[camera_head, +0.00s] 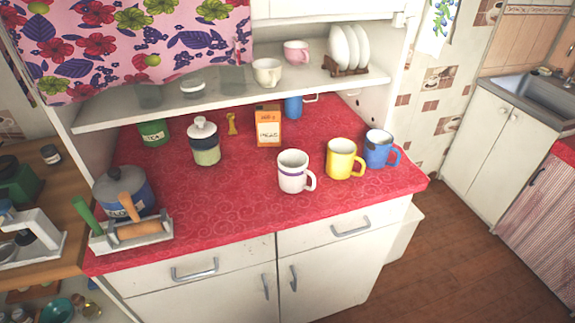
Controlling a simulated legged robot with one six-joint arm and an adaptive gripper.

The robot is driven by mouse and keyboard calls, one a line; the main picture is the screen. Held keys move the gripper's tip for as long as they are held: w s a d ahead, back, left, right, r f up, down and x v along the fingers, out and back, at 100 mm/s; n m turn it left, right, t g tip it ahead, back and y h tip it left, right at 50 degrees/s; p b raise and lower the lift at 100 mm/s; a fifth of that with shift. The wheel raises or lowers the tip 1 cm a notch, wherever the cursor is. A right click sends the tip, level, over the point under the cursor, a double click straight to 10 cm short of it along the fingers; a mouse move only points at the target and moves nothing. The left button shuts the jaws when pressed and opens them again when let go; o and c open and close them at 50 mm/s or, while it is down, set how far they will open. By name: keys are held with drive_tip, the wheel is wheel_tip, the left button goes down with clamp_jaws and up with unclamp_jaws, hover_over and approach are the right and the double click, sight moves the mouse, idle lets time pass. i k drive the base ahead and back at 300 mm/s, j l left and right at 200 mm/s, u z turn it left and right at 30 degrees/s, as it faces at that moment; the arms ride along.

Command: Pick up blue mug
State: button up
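A blue mug (380,149) stands upright near the right front corner of the red counter (235,205), its handle pointing right. A yellow mug (341,158) stands close to its left, and a white mug (294,172) with a dark band is further left. Another blue vessel (293,107) stands at the back of the counter, partly hidden by an orange and white box (268,128); a pale handle shows beside it. My gripper is not in view.
A white lidded jar (204,141) and a green tin (154,132) stand at the back left. A blue-grey pot (123,192) and a utensil holder (131,233) occupy the left front. A shelf (215,92) overhangs the back. The counter's front middle is clear.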

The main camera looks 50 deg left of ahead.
sight(382, 153)
drive_tip(key=u, duration=1.8)
